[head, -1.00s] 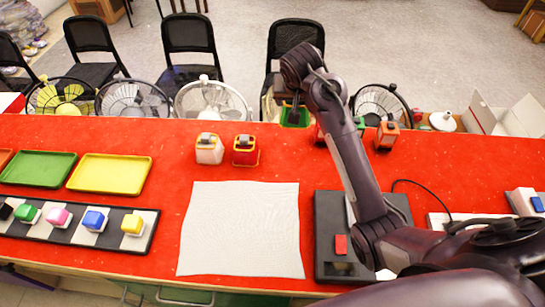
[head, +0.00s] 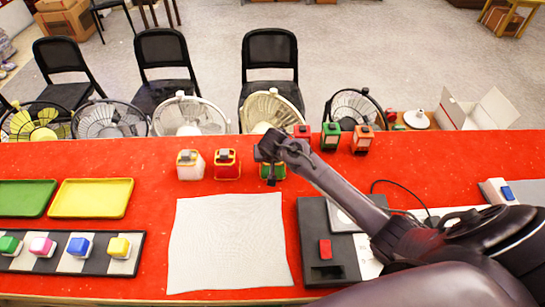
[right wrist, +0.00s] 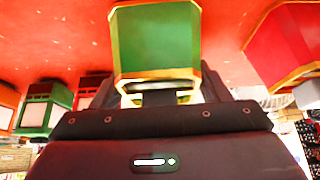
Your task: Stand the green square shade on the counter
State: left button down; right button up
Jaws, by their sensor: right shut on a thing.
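The green square shade with gold trim (head: 279,170) is partly hidden behind my right gripper (head: 270,172) in the head view, over the far part of the red counter (head: 100,155). In the right wrist view the shade (right wrist: 155,42) fills the top middle, close in front of the gripper (right wrist: 158,95), which is shut on it. I cannot tell whether its base touches the counter. My left gripper is not in view.
A white lantern (head: 190,165) and a red lantern (head: 227,164) stand left of the gripper. Red (head: 301,131), green (head: 330,137) and orange (head: 362,139) lanterns stand to the right. A grey cloth (head: 228,240) lies in front; a black device (head: 325,265) sits beside it.

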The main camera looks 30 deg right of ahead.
jog(key=shift+f, duration=0.15)
jog(key=shift+f, duration=0.2)
jog(key=o, duration=1)
jog(key=shift+o, duration=0.2)
jog(key=v, duration=1.2)
jog(key=shift+r+b, duration=0.2)
jog(key=shift+b, duration=0.15)
